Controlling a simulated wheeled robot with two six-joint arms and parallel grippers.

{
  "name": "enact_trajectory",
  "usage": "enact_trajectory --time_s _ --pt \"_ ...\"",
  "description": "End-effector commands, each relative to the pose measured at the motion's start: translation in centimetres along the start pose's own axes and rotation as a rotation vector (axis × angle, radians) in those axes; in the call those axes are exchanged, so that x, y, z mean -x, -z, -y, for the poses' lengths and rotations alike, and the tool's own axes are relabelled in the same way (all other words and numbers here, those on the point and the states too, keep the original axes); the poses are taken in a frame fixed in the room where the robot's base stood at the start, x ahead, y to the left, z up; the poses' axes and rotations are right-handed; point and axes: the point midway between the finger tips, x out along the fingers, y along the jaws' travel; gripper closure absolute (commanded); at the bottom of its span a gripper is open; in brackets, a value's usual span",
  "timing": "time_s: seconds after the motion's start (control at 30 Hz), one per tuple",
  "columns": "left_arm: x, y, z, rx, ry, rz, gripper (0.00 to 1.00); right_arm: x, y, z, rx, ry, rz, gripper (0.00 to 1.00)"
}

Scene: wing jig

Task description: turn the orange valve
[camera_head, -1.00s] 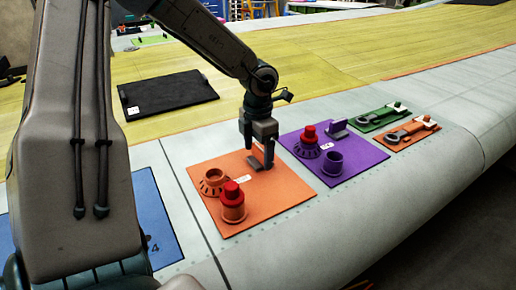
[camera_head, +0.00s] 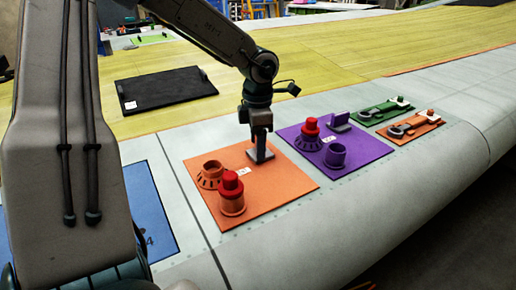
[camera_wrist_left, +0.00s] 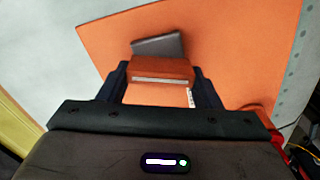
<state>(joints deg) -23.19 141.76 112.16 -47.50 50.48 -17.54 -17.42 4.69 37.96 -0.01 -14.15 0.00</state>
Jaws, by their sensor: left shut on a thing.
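The orange valve is a small block-shaped handle (camera_wrist_left: 162,70) on the flat orange panel (camera_head: 272,190). In the left wrist view it sits between the two dark fingers of my left gripper (camera_wrist_left: 161,82), with a grey plate showing just beyond it. In the head view my left gripper (camera_head: 259,146) points down at the back right part of the panel, shut on the valve. Its fingers are seen nearly edge-on there and hide most of the handle. My right gripper is not in view.
The orange panel also carries a red-topped cylinder (camera_head: 231,190) and a slotted round socket (camera_head: 210,174). A purple panel (camera_head: 360,157) with similar parts lies to the right. Small green (camera_head: 386,112) and orange (camera_head: 415,126) latch plates lie further right. A black mat (camera_head: 165,88) lies behind.

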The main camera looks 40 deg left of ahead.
Motion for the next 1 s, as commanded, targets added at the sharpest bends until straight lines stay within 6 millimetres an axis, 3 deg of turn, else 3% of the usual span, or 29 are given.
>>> enact_trajectory --time_s 0.1,0.47,1.0 --pt "-0.2 -0.1 -0.2 -0.109 -0.005 0.003 0.65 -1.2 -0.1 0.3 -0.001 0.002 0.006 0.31" --pt "0.0 -0.1 -0.4 -0.450 -0.005 0.002 0.65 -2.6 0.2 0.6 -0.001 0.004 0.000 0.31" --pt "0.2 -0.3 -0.6 -0.950 -0.005 0.001 0.65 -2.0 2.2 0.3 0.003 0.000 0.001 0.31"
